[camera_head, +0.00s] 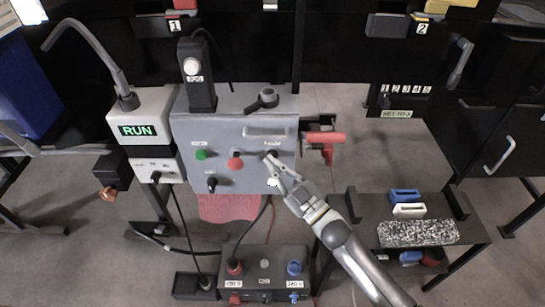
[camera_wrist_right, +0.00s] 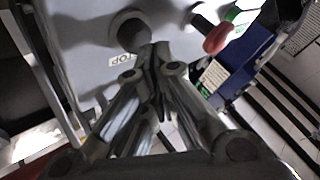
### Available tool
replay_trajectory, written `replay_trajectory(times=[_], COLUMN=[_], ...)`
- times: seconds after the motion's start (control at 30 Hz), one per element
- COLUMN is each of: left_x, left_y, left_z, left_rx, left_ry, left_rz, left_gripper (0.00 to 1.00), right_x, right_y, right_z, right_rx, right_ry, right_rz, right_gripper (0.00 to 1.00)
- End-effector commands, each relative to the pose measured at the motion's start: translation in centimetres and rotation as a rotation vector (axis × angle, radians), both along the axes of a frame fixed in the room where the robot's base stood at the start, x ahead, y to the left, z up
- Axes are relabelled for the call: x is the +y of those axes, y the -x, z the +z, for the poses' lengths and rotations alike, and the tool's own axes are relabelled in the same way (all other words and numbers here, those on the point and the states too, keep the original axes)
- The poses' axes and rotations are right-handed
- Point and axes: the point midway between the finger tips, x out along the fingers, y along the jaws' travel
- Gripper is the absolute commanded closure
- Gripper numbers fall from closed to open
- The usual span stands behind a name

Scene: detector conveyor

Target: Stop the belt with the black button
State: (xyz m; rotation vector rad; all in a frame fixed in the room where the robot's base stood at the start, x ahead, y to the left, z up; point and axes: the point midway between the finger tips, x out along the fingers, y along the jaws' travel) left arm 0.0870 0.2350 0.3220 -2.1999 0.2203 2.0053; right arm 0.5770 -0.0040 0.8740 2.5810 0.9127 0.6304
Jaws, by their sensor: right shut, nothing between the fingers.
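A grey control panel (camera_head: 240,180) stands in the middle of the head view. The black button (camera_head: 281,158) is at its right side, partly hidden by my gripper. In the right wrist view the black button (camera_wrist_right: 130,32) shows as a dark round cap, with a STOP label (camera_wrist_right: 124,60) beside it. My right gripper (camera_head: 270,160) is shut and empty, its fingertips at the panel beside the black button. I cannot tell whether they touch it. A display (camera_head: 139,130) left of the panel reads RUN in green. My left gripper is not in view.
A red button (camera_head: 235,163) and a green button (camera_head: 201,154) sit left of the black one. A black knob (camera_head: 211,184) is lower left. A dark side table (camera_head: 450,207) holds several items at lower right.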

Motion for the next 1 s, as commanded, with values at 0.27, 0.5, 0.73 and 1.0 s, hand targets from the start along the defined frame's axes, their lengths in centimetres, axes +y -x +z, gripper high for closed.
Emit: replay_trajectory(times=[0.27,0.5,0.73,1.0], left_x=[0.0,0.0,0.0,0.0], left_y=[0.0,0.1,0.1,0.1], left_z=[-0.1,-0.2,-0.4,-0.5], left_rx=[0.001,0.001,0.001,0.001], left_ry=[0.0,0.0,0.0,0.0], left_rz=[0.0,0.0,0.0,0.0], left_gripper=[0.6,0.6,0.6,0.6], right_x=[0.0,0.0,0.0,0.0], right_y=[-0.2,-0.4,-0.7,-1.1], right_z=[0.0,0.0,0.0,0.0], right_rx=[0.0,0.0,0.0,0.0], right_ry=[0.0,0.0,0.0,0.0], right_rz=[0.0,0.0,0.0,0.0], right_gripper=[1.0,1.0,1.0,1.0])
